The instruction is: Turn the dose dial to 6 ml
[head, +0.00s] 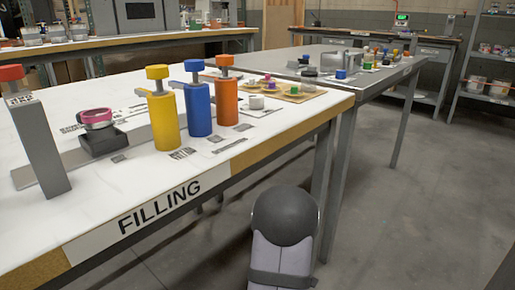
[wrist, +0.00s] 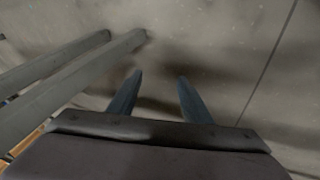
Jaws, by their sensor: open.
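My gripper (wrist: 160,76) shows in the wrist view with its two dark fingers apart and nothing between them. It points at the bare grey floor, away from the objects on the bench. In the head view the gripper itself is not seen. On the white filling bench (head: 55,215), a pink-red ring-shaped part (head: 97,118) sits on a black block (head: 103,141); it may be the dose dial, but I cannot tell for sure. No scale or ml reading is legible.
Yellow (head: 163,122), blue (head: 198,109) and orange (head: 226,103) pump bottles stand right of the block. A second grey table (head: 345,90) holds small coloured pots. Bench legs show at left in the wrist view. The floor (head: 400,220) at right is clear.

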